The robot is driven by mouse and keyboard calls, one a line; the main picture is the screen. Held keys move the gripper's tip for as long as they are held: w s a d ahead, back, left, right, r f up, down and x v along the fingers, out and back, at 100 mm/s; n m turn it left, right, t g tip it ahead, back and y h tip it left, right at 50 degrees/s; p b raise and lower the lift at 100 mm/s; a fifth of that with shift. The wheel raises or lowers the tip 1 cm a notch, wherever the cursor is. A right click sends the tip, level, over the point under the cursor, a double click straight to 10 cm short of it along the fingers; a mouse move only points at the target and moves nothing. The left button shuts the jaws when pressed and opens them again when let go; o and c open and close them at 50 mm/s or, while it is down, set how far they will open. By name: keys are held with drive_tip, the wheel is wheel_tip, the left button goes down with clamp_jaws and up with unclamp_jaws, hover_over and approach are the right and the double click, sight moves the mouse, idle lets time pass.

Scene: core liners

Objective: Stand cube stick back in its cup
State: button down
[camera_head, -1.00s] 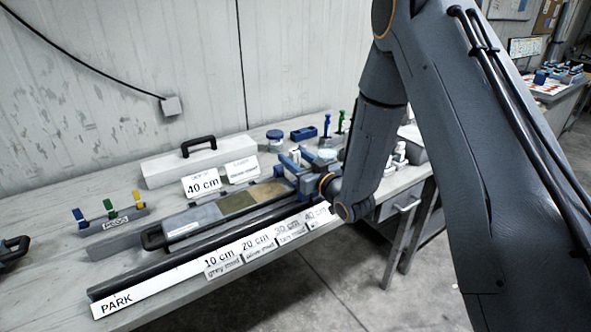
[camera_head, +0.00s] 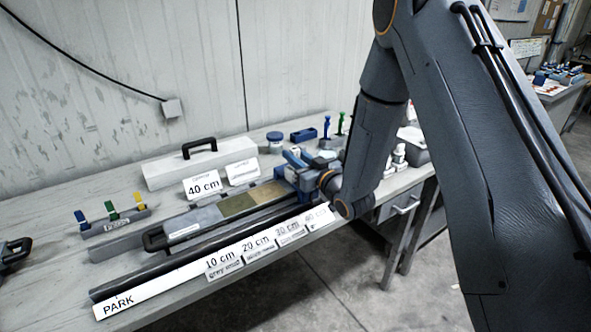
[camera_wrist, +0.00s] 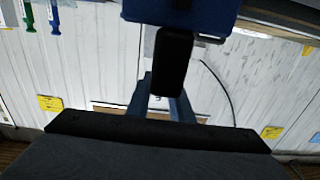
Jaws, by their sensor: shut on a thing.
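In the wrist view, my gripper (camera_wrist: 163,95) is shut around a dark upright piece (camera_wrist: 172,62) below a blue body (camera_wrist: 180,10). I cannot tell whether this is the cube stick. A blue stick (camera_head: 326,126) and a green stick (camera_head: 340,122) stand upright behind, apart from my gripper; they also show at the wrist view's upper left. Their cup (camera_head: 330,143) is partly hidden by my arm.
A pale case (camera_head: 200,162) with a black handle and a 40 cm sign (camera_head: 202,186) stand behind the tray. A rack (camera_head: 115,222) of coloured clips is at left. Distance labels (camera_head: 255,243) line the front edge. A blue tray (camera_head: 303,135) lies at the back.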

drive_tip(key=shift+r+p, duration=1.9)
drive_tip(key=shift+r, duration=1.7)
